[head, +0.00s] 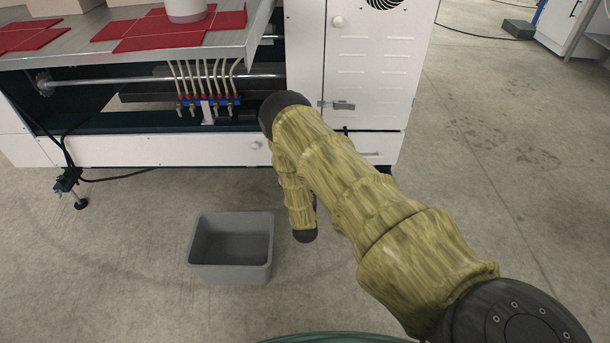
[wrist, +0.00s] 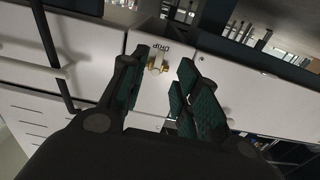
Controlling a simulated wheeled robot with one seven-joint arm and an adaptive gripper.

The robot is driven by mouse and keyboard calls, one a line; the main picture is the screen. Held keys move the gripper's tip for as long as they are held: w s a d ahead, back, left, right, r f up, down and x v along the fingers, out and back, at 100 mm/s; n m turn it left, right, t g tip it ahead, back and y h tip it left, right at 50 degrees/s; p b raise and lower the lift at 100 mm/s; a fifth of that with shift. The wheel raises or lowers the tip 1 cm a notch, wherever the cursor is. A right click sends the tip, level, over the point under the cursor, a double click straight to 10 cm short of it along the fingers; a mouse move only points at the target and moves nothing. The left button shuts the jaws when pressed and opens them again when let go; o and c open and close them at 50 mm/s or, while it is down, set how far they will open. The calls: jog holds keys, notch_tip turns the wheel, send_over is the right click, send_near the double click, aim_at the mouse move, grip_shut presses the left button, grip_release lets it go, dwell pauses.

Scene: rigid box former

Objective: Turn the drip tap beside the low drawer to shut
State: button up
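The small brass drip tap (wrist: 156,68) shows in the wrist view on a white panel, just under an upside-down label reading DRIP. A pale upright piece shows at it; I cannot tell which way its lever is turned. My gripper (wrist: 164,57) is open, its green-padded fingers either side of the tap in the picture. The tap appears beyond the fingertips, and I see no contact. In the head view my arm hides the gripper and the tap. The low white drawer front (head: 150,151) runs along the machine's base.
A grey bin (head: 231,271) stands on the floor in front of the machine. Several hoses end at a blue manifold (head: 207,103) under the metal table (head: 75,54). A white cabinet door (head: 365,85) is above right.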

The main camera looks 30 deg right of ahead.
jog(key=v, duration=0.6)
jog(key=shift+s+a, duration=0.15)
